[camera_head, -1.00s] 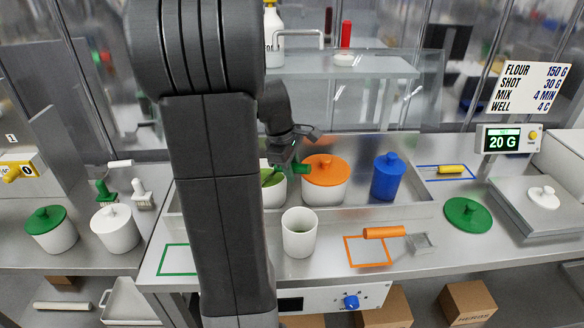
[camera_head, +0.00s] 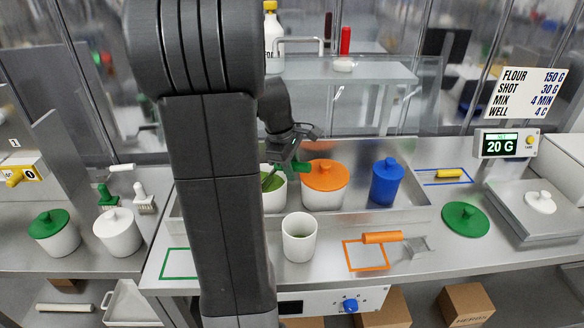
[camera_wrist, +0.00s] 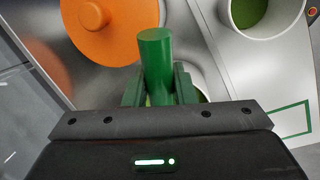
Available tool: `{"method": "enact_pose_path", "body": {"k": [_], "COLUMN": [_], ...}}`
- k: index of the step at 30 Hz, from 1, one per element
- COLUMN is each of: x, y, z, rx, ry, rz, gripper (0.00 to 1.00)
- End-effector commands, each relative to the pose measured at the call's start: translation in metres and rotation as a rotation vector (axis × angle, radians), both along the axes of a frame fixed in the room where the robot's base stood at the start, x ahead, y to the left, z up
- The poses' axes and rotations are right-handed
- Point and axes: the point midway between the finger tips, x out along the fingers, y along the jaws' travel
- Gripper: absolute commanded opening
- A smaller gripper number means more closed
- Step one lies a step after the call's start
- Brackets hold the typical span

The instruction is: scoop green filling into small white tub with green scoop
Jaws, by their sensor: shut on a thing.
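My gripper (camera_head: 288,158) is shut on the green scoop, whose handle (camera_wrist: 156,55) stands out between the fingers in the wrist view. It is at the tub of green filling (camera_head: 275,202), with the scoop's lower part (camera_head: 269,183) at the tub's mouth. My arm covers part of that tub, and I cannot tell how much filling the scoop holds. The small white tub (camera_head: 299,245) stands open on the counter in front, with some green inside. It also shows at the top right of the wrist view (camera_wrist: 229,20).
An orange-lidded tub (camera_head: 325,196) stands close right of the filling tub, and a blue tub (camera_head: 388,183) beyond it. An orange-handled scraper (camera_head: 382,238) lies on an orange outline. A green lid (camera_head: 466,219) lies further right. The scale display (camera_head: 501,145) reads 20 G.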

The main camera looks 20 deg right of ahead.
Motion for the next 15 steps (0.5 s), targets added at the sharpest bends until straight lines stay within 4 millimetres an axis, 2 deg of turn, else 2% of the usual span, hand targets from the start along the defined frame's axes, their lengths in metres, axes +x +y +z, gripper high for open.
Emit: {"method": "enact_pose_path", "body": {"k": [1,15], "x": [0.0,0.0], "y": [0.0,0.0], "z": [0.009,0.046], "rx": [0.0,0.0], "ry": [-0.001,-0.001], "rz": [0.0,0.0], "gripper": [0.01,0.01]}}
